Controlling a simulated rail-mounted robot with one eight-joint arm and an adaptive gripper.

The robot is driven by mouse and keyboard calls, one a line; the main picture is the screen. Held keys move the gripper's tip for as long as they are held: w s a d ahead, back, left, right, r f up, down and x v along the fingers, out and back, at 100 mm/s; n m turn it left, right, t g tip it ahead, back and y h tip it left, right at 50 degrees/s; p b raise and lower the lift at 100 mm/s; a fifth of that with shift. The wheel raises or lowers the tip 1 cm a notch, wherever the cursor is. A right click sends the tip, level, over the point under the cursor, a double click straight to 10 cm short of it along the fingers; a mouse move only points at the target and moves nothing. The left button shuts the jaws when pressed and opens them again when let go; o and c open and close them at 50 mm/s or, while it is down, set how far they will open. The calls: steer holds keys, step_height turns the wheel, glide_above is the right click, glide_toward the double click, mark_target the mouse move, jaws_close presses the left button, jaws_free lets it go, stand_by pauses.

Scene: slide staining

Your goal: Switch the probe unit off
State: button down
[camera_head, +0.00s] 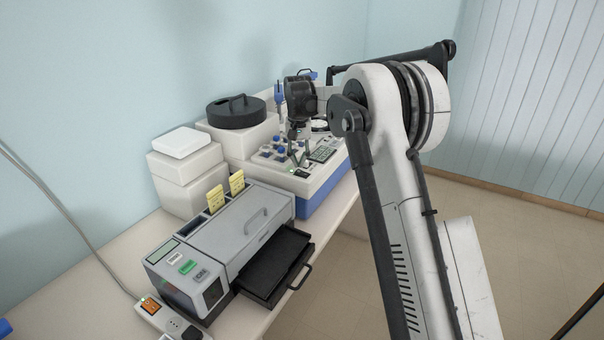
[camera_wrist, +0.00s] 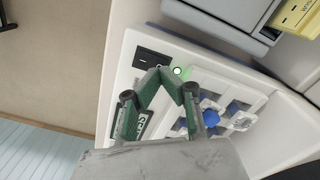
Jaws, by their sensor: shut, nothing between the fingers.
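The probe unit, which seems to be the white device with a blue base (camera_head: 322,194), stands on the bench beyond the grey machine. Its white panel (camera_wrist: 122,72) fills the middle of the wrist view. A black rocker switch (camera_wrist: 147,60) sits near the panel's edge, with a lit green lamp (camera_wrist: 180,71) beside it. My gripper (camera_wrist: 166,73) is shut and empty, its fingertips over the panel between switch and lamp. They cover part of the switch; contact cannot be told. In the head view, my gripper (camera_head: 295,164) points down at the panel's front.
Blue knobs (camera_wrist: 210,117) and a partly hidden display lie close to my fingers. The grey machine (camera_head: 235,233) with its open black drawer (camera_head: 272,265) stands in front. White boxes (camera_head: 187,170) and a black round lid (camera_head: 236,110) are behind. The floor to the right is open.

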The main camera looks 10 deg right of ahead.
mark_target(299, 171)
steer(key=shift+f+b, duration=0.75)
steer(key=shift+f, duration=0.35)
stand_by(0.6)
steer(key=shift+r, duration=0.15)
steer(key=shift+r+p, duration=1.35)
steer(key=shift+r, duration=2.05)
